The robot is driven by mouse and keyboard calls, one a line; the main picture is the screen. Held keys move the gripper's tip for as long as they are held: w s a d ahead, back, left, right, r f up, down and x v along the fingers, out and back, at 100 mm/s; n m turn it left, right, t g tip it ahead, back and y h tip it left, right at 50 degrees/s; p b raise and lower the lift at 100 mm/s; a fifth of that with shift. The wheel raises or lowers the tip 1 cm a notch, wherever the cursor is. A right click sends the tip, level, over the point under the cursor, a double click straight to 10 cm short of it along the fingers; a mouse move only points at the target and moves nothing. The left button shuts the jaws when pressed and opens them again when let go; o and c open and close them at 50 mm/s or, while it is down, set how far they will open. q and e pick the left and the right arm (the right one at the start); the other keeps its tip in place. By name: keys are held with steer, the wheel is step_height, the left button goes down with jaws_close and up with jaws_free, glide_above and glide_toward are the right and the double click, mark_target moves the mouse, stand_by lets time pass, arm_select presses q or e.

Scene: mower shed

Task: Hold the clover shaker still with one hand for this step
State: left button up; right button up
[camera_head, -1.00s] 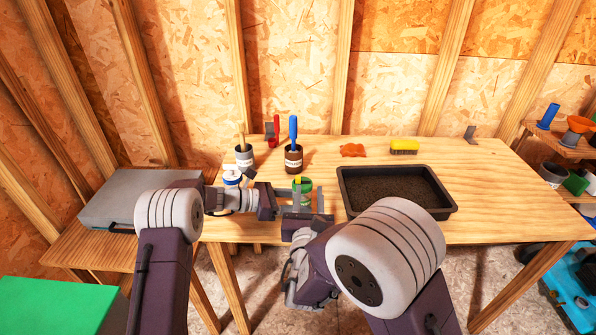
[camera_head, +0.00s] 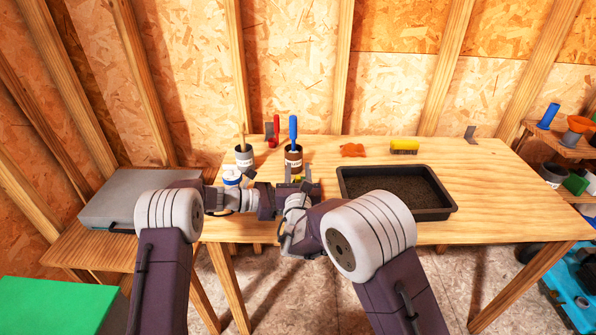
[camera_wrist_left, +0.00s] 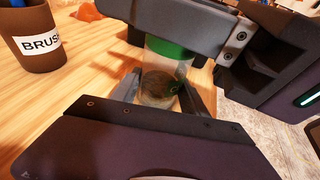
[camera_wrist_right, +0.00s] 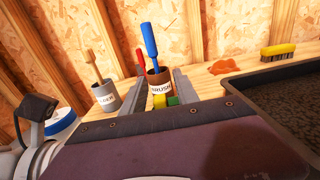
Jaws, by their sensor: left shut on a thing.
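The clover shaker (camera_wrist_left: 160,85) is a clear jar with a green lid and brown contents in the left wrist view. My left gripper (camera_wrist_left: 166,98) is shut on it, one finger on each side. In the head view the shaker is mostly hidden behind my right gripper (camera_head: 298,174). The right gripper's fingers are apart, over or around the shaker's top; I cannot tell if they touch it. In the right wrist view a green and yellow bit of the shaker (camera_wrist_right: 172,101) shows low between these fingers.
A brown brush pot (camera_head: 293,157) with a blue-handled tool stands just behind the shaker. A grey pot (camera_head: 244,158) and a white, blue-lidded tub (camera_head: 232,177) stand to the left. A black soil tray (camera_head: 436,214) is close on the right. A yellow brush (camera_head: 404,146) lies behind it.

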jaws_close()
stand_by(1.4)
